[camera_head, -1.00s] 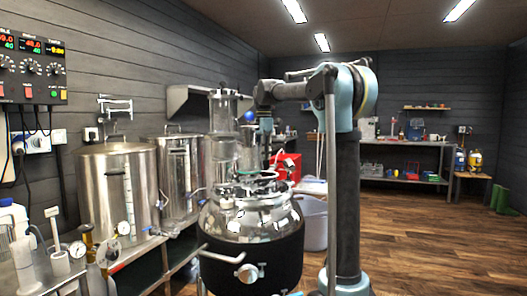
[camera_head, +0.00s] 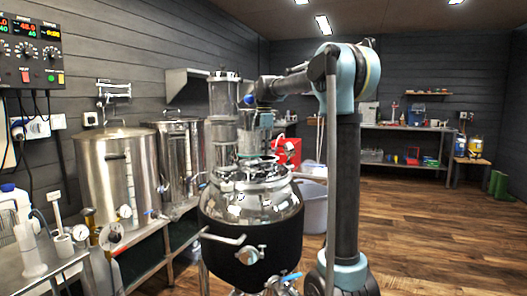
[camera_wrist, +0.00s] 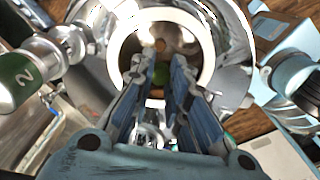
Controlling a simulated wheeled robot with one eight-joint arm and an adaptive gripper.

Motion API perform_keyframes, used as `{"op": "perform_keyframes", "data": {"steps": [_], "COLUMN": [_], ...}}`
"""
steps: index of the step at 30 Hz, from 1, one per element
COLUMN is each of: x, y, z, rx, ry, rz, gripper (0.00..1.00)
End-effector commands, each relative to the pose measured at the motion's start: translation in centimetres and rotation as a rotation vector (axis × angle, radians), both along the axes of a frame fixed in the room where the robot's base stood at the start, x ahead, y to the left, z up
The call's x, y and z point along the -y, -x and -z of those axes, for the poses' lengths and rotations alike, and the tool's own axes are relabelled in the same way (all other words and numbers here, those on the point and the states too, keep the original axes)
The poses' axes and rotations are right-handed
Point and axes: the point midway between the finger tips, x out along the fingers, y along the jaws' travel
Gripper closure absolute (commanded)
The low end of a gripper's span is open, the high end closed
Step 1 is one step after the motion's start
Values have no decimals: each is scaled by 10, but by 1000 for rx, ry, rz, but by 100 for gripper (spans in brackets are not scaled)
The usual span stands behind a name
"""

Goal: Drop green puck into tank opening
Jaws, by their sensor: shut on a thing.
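The tank (camera_head: 252,222) is a shiny round vessel with a dark lower body in the head view. Its round opening, with a bright pale rim (camera_wrist: 207,50), lies beyond my fingertips in the wrist view, and the puck appears against its lower part. I cannot tell how high the puck is above the rim. In the head view the gripper is hard to make out above the tank lid.
Steel kettles (camera_head: 118,185) stand on the left along the wall. A grey bin (camera_head: 313,205) and a red box (camera_head: 287,152) are behind the tank. The wooden floor at right is clear.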

Motion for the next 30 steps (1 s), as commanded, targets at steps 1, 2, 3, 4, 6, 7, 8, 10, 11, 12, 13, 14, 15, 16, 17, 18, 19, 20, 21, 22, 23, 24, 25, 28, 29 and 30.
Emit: {"op": "perform_keyframes", "data": {"steps": [1,2,3,4,6,7,8,10,11,12,13,14,15,16,17,18,19,20,21,22,23,24,25,28,29,30], "x": [0,0,0,0,0,0,0,0,0,0,0,0,0,1,1,1,1,1,1,1,1,1,1,1,1,1], "y": [0,0,0,1,1,2,2,1,1,1,1,1,1,1,1,1,1,1,1,1,1,1,1,1,1,1], "z": [0,0,0,0,0,0,0,0,0,0,0,0,0,0,0,0,0,0,0,0,0,-1,-2,-8,-10,-15], "rx": [0,0,0,0,0,0,0,0,0,0,0,0,0,0,0,0,0,0,0,0,0,0,0,0,0,0], "ry": [0,0,0,0,0,0,0,0,0,0,0,0,0,0,0,0,0,0,0,0,0,0,0,0,0,0], "rz": [0,0,0,0,0,0,0,0,0,0,0,0,0,0,0,0,0,0,0,1,1,1,1,1,1,1], "gripper": [91,91,91,91,91,91,91,91,91,76,69,62,61,61,61,61,61,61,61,61,61,61,61,61,61,61]}}
